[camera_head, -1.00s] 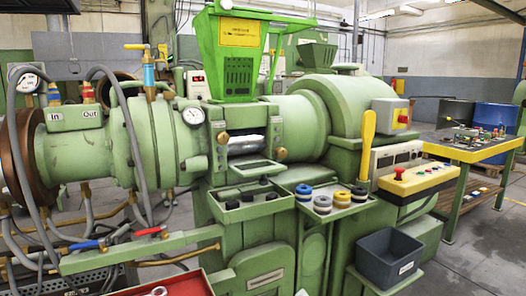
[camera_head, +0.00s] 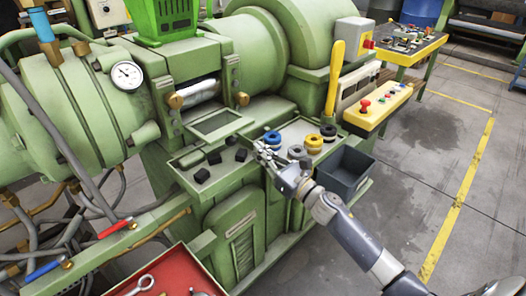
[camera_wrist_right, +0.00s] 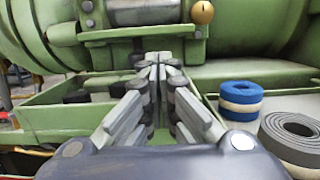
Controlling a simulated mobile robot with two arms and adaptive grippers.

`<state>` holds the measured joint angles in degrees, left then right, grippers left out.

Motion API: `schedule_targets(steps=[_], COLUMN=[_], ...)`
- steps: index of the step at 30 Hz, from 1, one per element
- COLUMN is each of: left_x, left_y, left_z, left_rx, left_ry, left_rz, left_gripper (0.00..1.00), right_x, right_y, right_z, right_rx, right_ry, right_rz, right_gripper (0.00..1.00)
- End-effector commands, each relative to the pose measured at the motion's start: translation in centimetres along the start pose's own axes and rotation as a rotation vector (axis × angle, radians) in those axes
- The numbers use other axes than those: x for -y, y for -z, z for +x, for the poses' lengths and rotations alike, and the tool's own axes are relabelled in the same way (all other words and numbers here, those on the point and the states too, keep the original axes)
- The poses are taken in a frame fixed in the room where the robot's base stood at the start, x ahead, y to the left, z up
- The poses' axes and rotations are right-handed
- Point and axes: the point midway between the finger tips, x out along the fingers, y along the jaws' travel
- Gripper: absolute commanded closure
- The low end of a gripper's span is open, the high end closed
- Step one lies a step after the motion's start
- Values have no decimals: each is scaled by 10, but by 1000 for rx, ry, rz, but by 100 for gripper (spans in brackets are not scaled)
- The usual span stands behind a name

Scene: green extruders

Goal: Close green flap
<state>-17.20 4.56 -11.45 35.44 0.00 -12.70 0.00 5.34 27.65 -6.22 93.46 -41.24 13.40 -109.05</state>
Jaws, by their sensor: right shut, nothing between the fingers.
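The green flap (camera_head: 217,125) is a framed panel hinged below the machine's opening. It hangs open, sticking out nearly flat, and the metal roller (camera_head: 203,90) behind it is exposed. In the right wrist view the flap (camera_wrist_right: 125,34) shows almost edge-on beyond the fingers. My right gripper (camera_head: 263,151) is shut and empty, in front of the flap and to its lower right in the head view, above the trays. Its fingertips (camera_wrist_right: 160,58) point towards the machine, apart from the flap as far as I can tell. My left gripper is not in view.
A green tray with black blocks (camera_head: 203,175) lies below the flap. Blue, yellow and grey rolls (camera_head: 313,142) stand close right of my gripper. Brass knobs (camera_head: 242,98) flank the opening. A grey bin (camera_head: 346,170) and yellow lever (camera_head: 335,78) are further right.

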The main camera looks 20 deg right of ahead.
Motion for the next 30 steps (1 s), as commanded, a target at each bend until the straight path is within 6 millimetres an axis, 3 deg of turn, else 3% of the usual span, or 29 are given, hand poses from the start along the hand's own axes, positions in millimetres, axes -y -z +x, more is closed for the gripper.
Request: schedule_targets(steps=[6, 12, 30], left_x=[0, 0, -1], left_y=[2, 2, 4], left_z=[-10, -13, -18], left_rx=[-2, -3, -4], left_ry=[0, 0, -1], left_rz=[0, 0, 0], left_gripper=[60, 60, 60], right_x=[0, 0, 2], right_y=[-3, -1, -4], right_z=[38, 58, 62], right_rx=[3, 1, -8], right_ry=[0, 0, -2], right_rz=[3, 3, 1], right_gripper=[100, 100, 100])
